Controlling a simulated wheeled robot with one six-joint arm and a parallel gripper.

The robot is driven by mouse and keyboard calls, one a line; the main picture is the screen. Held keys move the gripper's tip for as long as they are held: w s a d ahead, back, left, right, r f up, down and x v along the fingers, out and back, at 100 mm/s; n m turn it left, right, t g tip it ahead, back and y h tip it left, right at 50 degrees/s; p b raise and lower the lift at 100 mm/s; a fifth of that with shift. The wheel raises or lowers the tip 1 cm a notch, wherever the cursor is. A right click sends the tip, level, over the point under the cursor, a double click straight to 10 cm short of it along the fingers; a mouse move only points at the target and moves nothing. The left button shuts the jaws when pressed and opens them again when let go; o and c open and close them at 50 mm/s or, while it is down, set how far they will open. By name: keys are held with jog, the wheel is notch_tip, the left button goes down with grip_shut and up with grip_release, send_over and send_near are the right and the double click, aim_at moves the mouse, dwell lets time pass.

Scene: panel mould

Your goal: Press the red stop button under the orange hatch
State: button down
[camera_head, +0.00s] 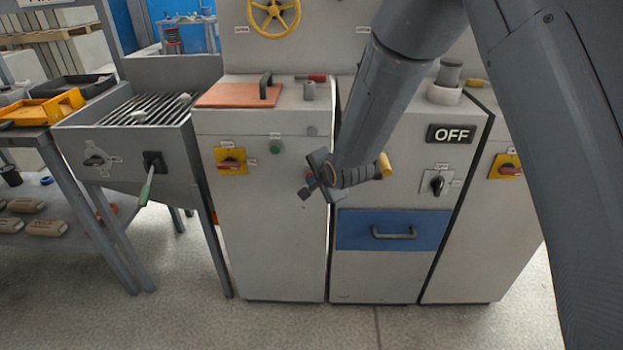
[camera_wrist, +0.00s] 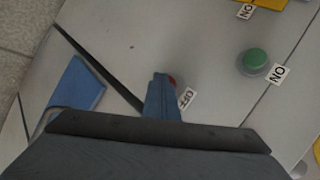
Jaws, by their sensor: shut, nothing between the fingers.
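The orange hatch (camera_head: 240,95) lies closed on top of the left cabinet, with a dark handle. On the cabinet's front, a red button (camera_head: 309,177) shows beside my gripper (camera_head: 316,184). In the wrist view a red sliver of the button (camera_wrist: 174,81) shows just past the shut fingertips (camera_wrist: 163,82), next to a label reading OFF (camera_wrist: 186,97). The fingers hide most of the button, and I cannot tell whether they touch it. A green button (camera_head: 276,147) sits up and left of it in the head view; it also shows in the wrist view (camera_wrist: 255,61), labelled ON.
A yellow plate with a red switch (camera_head: 231,161) is on the same cabinet front. To the right is a cabinet with a blue drawer (camera_head: 392,229), a black knob (camera_head: 437,185) and an OFF sign (camera_head: 451,134). A grated sink-like bin (camera_head: 75,125) stands left.

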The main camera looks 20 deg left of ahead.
jog(key=shift+s+d+p, duration=0.25)
jog(key=shift+s+p, duration=0.15)
jog(key=shift+s, duration=0.4)
jog(key=shift+s+d+p, duration=0.2)
jog(key=shift+s+p, duration=0.1)
jog(key=shift+s, duration=0.5)
jog(key=shift+s+d+p, duration=0.15)
jog(key=shift+s+p, duration=0.1)
jog(key=shift+s, duration=0.6)
jog(key=shift+s+d+p, duration=0.2)
jog(key=shift+s+p, duration=0.1)
jog(key=shift+s, duration=0.5)
jog(key=s+d+r+n+g+h+p, duration=0.1)
jog(key=s+d+r+n+g+h, duration=0.15)
jog(key=d, duration=0.85)
jog(key=s+d+r+n+g+h, duration=0.1)
jog(key=s+d+r+h, duration=0.15)
jog(key=d, duration=0.85)
jog(key=s+d+r+n+g, duration=0.2)
jog(key=s+d+r, duration=0.1)
jog(key=s+d, duration=0.4)
jog(key=s+d+r+n+g, duration=0.2)
jog(key=s+d, duration=0.5)
jog(key=s, duration=0.4)
jog(key=shift+d+r+n+h+p, duration=0.35)
jog(key=shift+r+h+p, duration=0.05)
jog(key=shift+r, duration=0.05)
